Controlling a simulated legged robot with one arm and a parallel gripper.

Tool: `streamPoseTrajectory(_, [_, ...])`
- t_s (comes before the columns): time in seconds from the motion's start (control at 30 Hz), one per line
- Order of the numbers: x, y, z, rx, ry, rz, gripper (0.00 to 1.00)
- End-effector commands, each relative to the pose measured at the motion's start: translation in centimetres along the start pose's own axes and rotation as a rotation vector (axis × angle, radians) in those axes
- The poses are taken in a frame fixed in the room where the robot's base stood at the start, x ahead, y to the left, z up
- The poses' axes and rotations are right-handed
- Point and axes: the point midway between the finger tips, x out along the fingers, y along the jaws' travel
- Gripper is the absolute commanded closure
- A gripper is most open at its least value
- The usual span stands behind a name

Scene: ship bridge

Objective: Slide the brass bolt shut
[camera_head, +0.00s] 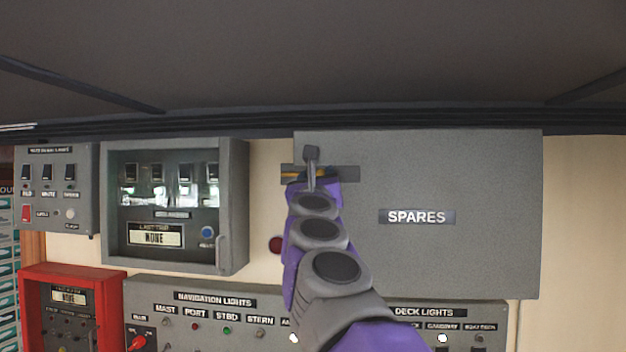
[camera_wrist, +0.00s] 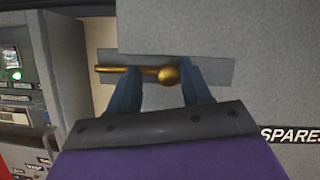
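The brass bolt (camera_wrist: 120,69) is a horizontal rod with a round knob at its right end, in the wrist view. It lies across a grey mounting plate (camera_wrist: 220,68) at the left edge of the grey SPARES cabinet (camera_wrist: 255,60). My gripper (camera_wrist: 160,76) is open, its fingers on either side of the knob, with a gap visible to the left finger; whether the right finger touches is unclear. In the head view, my gripper (camera_head: 312,166) is at the plate and hides most of the bolt, leaving a small brass part (camera_head: 291,173) visible.
The SPARES cabinet (camera_head: 450,255) has a flat front. A grey breaker box (camera_head: 240,200) with a window stands to the left, across a strip of cream wall. The navigation lights panel (camera_head: 215,300) lies below, and a dark overhang (camera_head: 320,60) runs above.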

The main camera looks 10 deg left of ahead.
Motion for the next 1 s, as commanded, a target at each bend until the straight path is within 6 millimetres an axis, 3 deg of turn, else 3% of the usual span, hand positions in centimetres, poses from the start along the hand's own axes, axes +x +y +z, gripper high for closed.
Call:
streamPoseTrajectory(0.37, [-1.1,0.4,-0.1,-0.001,0.001,-0.001,0.52])
streamPoseTrajectory(1.0, [-10.8,-0.2,-0.4,0.003,0.001,0.001,0.52])
